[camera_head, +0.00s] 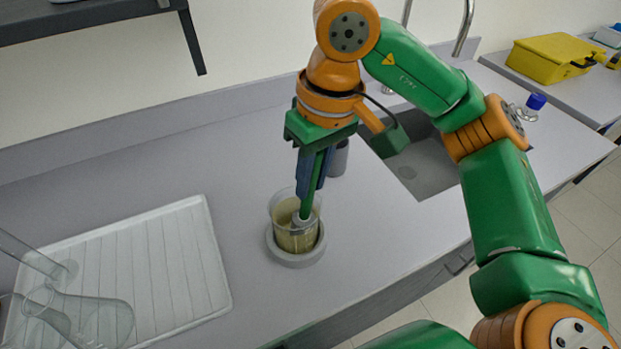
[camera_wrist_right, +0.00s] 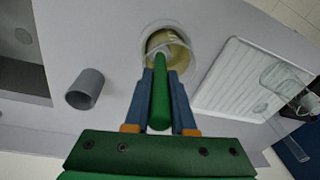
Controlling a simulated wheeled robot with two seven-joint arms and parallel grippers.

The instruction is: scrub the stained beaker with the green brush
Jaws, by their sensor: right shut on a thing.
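The stained beaker (camera_head: 287,233) is clear with a yellow-brown film, and it stands upright in a round grey holder (camera_head: 298,260) on the counter. My right gripper (camera_head: 314,182) is above the beaker, shut on the green brush (camera_head: 310,188), which points down. The brush's head (camera_head: 301,222) is inside the beaker. In the right wrist view, the green handle (camera_wrist_right: 159,95) lies between the blue fingers (camera_wrist_right: 160,100) and runs to the beaker (camera_wrist_right: 167,45). Whether the bristles touch the glass is unclear. My left gripper is not in view.
A grey cup (camera_head: 340,158) stands behind the beaker; it also shows in the right wrist view (camera_wrist_right: 85,89). A sink (camera_head: 425,165) is at right. A white draining board (camera_head: 150,275) with clear glassware (camera_head: 75,315) is at left. A yellow case (camera_head: 553,58) stands far right.

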